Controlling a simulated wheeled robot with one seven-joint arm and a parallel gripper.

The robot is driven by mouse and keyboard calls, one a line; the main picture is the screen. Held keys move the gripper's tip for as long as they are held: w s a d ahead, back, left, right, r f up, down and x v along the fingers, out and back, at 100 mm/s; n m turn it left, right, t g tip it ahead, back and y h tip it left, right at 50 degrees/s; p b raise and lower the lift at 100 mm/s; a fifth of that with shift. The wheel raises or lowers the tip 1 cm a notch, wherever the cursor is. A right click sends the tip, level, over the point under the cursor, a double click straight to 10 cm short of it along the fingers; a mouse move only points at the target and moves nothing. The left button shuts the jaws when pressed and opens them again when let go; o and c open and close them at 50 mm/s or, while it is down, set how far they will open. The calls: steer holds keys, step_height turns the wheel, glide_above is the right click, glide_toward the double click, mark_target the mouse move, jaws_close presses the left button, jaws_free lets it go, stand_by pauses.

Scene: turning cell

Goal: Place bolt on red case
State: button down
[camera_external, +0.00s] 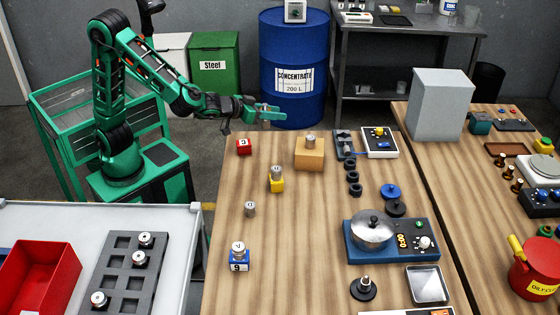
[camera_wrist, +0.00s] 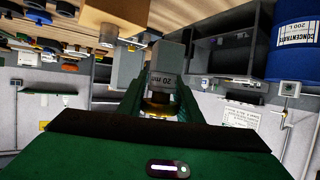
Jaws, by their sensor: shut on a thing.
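The red case (camera_external: 243,147), a small block with a white label, sits at the far left corner of the wooden table; nothing is seen on top of it. My gripper (camera_external: 270,114) is raised near the table's far edge, up and right of the red case in the picture and apart from it. In the wrist view my green fingers (camera_wrist: 160,105) are shut on a piece with a brass-coloured part, apparently the bolt (camera_wrist: 158,97). The fingers hide part of the held piece.
Grey cylindrical pieces stand on the yellow case (camera_external: 277,186), the blue case (camera_external: 239,264) and the orange block (camera_external: 309,156); another grey piece (camera_external: 250,209) stands on the table. A blue drum (camera_external: 293,55) is behind my gripper. The table strip around the red case is clear.

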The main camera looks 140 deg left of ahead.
steer(key=s+a+r+n+g, duration=0.1)
steer(key=s+r+n+g, duration=0.15)
steer(key=s, duration=0.65)
steer(key=s+a+r+n+g, duration=0.1)
steer(key=s+n+g, duration=0.25)
steer(key=s, duration=0.65)
steer(key=shift+g+y, duration=0.3)
steer(key=shift+w+d+f, duration=1.05)
steer(key=shift+w+f, duration=0.65)
steer(key=shift+f, duration=0.15)
steer(key=shift+w+d+f, duration=1.05)
steer(key=shift+w+f, duration=0.6)
steer(key=shift+f, duration=0.25)
steer(key=shift+w+d+f, duration=1.05)
steer(key=shift+w+f, duration=0.65)
steer(key=shift+f, duration=0.15)
steer(key=c, duration=1.3)
jaws_free()
steer(key=shift+f, duration=0.1)
steer(key=v, duration=1.2)
steer(key=shift+m, duration=0.3)
